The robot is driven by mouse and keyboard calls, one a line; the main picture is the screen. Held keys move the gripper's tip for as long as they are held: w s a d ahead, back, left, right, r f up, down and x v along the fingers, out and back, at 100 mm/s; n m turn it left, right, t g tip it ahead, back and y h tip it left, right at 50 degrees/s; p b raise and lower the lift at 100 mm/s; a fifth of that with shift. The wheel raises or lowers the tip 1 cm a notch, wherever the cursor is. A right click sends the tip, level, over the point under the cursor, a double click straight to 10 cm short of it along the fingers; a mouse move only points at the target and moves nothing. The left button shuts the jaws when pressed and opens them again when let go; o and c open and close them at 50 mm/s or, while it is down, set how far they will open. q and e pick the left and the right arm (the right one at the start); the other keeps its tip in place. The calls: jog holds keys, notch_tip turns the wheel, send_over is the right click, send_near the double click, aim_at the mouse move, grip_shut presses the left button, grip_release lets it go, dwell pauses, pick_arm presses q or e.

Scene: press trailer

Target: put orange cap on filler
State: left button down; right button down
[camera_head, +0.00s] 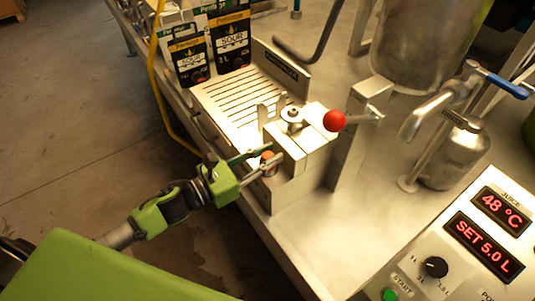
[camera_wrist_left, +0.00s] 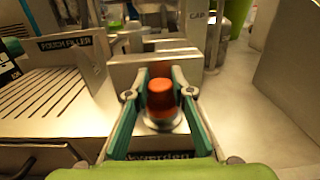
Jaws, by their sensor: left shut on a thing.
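The orange cap (camera_wrist_left: 162,98) sits between the fingers of my left gripper (camera_wrist_left: 160,85), which is shut on it. In the head view the cap (camera_head: 268,157) shows small beside the steel block of the filler (camera_head: 303,140), with my left gripper (camera_head: 263,160) around it from the left. A pale round rim shows beneath the cap in the wrist view; I cannot tell whether the cap touches it. The filler has a slotted tray (camera_head: 237,100) and a lever with a red knob (camera_head: 334,120). My right gripper is not in view.
Printed pouches (camera_head: 190,60) stand behind the slotted tray. A steel bottle (camera_head: 455,155) and a bent spout (camera_head: 425,115) stand to the right, above the control panel (camera_head: 470,250). A yellow hose (camera_head: 158,75) hangs at the counter's left edge. Bare counter lies in front.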

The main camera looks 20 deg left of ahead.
pick_arm(q)
jog(key=c, duration=1.8)
grip_release()
